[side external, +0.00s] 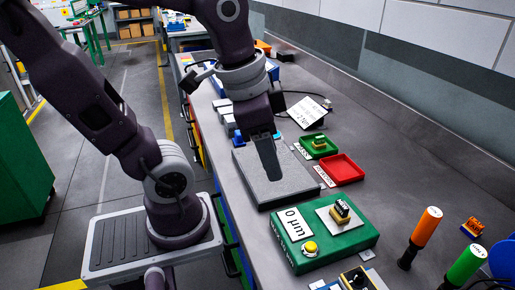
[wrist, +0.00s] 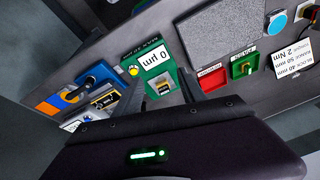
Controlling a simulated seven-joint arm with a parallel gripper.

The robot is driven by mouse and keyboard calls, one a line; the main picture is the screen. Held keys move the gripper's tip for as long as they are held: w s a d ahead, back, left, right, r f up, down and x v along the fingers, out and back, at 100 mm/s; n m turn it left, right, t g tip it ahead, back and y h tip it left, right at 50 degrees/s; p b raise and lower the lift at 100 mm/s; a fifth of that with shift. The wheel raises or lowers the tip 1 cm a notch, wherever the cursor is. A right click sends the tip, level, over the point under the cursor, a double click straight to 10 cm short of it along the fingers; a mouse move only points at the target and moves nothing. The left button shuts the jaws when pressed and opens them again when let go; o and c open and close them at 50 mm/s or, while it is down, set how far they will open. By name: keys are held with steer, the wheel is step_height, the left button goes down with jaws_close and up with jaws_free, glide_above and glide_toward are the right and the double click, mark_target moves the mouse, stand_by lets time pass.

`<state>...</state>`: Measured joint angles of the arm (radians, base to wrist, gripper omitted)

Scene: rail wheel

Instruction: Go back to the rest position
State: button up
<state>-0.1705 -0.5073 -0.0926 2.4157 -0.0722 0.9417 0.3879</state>
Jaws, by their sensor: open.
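My gripper (side external: 269,165) hangs fingers-down above the grey slab (side external: 295,188) on the bench, with nothing seen in it. In the wrist view my gripper's dark body fills the bottom, and the slab (wrist: 222,42) lies beyond it. A small yellow-and-black piece (side external: 341,210) sits on the light plate of the green gauge box (side external: 345,246), which reads 0 µm; the piece also shows in the wrist view (wrist: 163,88). A similar piece (side external: 319,142) sits in the green tray (side external: 329,150). The red tray (side external: 342,170) beside it looks empty.
Orange-handled (side external: 427,224) and green-handled (side external: 467,264) tools stand upright at the front right, near an orange piece (side external: 473,227). A printed card (side external: 306,112) lies behind the trays. The wall bounds the bench's right side; bare bench lies between.

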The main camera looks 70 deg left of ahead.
steer(key=s+n+t, duration=0.1)
steer(key=s+r+n+t, duration=0.1)
steer(key=n, duration=0.1)
steer(key=shift+s+r, duration=0.15)
steer(key=shift+s, duration=0.2)
stand_by(1.6)
